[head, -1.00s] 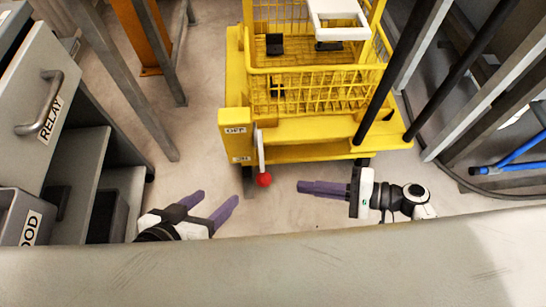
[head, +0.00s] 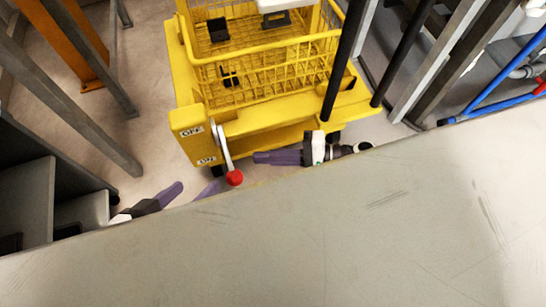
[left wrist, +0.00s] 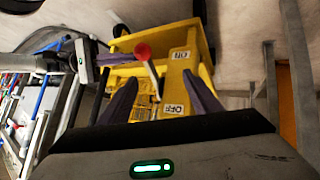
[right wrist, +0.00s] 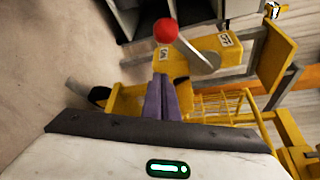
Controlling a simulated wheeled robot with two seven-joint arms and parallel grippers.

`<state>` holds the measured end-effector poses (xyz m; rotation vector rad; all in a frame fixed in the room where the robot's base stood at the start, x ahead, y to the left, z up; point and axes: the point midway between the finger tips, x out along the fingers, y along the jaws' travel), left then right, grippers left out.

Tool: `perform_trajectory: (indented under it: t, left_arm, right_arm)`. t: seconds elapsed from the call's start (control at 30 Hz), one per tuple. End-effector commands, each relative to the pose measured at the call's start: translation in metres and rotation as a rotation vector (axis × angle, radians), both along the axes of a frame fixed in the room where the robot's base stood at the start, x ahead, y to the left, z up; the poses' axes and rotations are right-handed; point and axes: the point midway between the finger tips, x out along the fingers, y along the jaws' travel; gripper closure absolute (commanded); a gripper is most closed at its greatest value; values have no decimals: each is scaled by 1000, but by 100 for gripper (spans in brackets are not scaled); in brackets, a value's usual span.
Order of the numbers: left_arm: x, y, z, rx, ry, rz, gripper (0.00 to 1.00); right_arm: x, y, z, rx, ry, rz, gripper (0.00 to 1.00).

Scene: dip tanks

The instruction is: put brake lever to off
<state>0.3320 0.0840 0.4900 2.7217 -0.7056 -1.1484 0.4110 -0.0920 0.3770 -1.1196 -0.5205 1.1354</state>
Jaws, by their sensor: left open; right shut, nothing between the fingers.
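The brake lever (head: 225,150) is a grey bar with a red knob (head: 235,178) on the yellow cart's corner post (head: 192,134). Its knob end hangs down beside the ON label (head: 207,161); the OFF label (head: 191,132) is higher. In the left wrist view the knob (left wrist: 143,51) shows between the fingers' lines, beyond them. My left gripper (head: 197,186) is open and empty, left of the knob, partly hidden by a grey surface. My right gripper (head: 256,157) is shut and empty, just right of the lever, apart from it. The knob (right wrist: 166,30) shows beyond its fingertips in the right wrist view.
A scuffed grey surface (head: 330,240) fills the front and hides much of my arms. The yellow wire basket (head: 265,75) sits on the cart. Grey posts and shelves (head: 25,200) stand left; dark poles (head: 345,60) and blue bars (head: 500,85) are at the right.

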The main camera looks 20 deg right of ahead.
Motion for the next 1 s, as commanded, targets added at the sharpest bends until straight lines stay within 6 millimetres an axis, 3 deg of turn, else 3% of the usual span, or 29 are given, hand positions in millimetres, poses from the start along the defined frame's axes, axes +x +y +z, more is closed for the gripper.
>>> perform_trajectory:
  t: [0.27, 0.33, 0.57, 1.0]
  left_arm:
    - [2, -7, 5, -53, -35, 1, 42]
    - [3, -7, 18, -57, -47, 1, 42]
    - [2, -4, 10, -33, -30, 1, 42]
    - [0, -4, 4, -25, -14, -1, 42]
  right_arm:
    - [24, 55, -13, 2, -3, 1, 100]
    - [10, 54, -5, -2, 1, 0, 100]
    - [-10, 56, 5, -2, 1, 0, 100]
    - [-13, 57, 7, -1, 0, 0, 100]
